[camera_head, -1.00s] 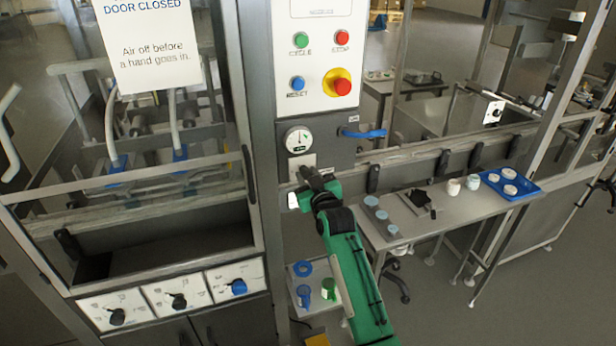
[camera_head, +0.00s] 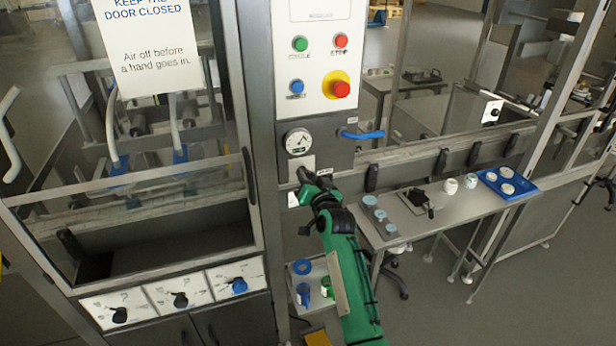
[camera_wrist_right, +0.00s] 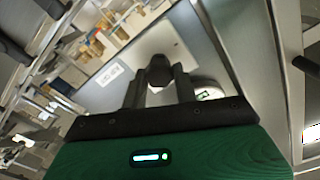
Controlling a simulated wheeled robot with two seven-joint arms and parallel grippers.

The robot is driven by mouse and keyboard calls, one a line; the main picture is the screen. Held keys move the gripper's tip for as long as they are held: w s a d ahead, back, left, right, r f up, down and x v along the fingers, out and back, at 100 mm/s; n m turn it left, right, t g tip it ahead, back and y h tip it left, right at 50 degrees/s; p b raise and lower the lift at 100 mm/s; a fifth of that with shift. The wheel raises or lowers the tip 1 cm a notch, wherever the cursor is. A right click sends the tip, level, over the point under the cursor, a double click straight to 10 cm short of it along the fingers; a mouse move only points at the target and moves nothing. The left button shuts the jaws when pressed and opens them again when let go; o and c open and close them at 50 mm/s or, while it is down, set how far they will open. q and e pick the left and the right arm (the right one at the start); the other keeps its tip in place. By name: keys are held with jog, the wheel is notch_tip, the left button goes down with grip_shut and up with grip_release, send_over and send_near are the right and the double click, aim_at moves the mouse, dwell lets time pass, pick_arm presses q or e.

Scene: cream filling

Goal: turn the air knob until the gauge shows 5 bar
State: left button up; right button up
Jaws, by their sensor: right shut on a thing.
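The round air gauge (camera_head: 298,141) with a white dial is on the grey column; its needle is too small to read for certain. Below it is a light plate (camera_head: 302,164), where my right gripper (camera_head: 305,180) reaches the column. In the right wrist view the dark round air knob (camera_wrist_right: 160,68) sits between the two fingers of my right gripper (camera_wrist_right: 160,84), which is shut on it. In the head view the gripper hides the knob. The gauge shows partly behind a finger in the wrist view (camera_wrist_right: 208,89). My left gripper is out of view.
A blue lever (camera_head: 362,134) sticks out right of the gauge. Above are green, red and blue buttons and a red emergency stop (camera_head: 340,88). A bench (camera_head: 420,222) with a blue tray (camera_head: 520,192) stands right. The glazed machine door is left.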

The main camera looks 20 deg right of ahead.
jog(key=shift+m, duration=0.3)
jog(key=o, duration=1)
jog(key=shift+s, duration=0.15)
jog(key=s+b, duration=0.1)
jog(key=s, duration=0.3)
jog(key=s+b, duration=0.1)
jog(key=s, duration=0.4)
jog(key=s+b, duration=0.2)
jog(key=s, duration=0.2)
jog(key=shift+s+d, duration=0.25)
jog(key=shift+s, duration=0.05)
jog(key=shift+f, duration=0.1)
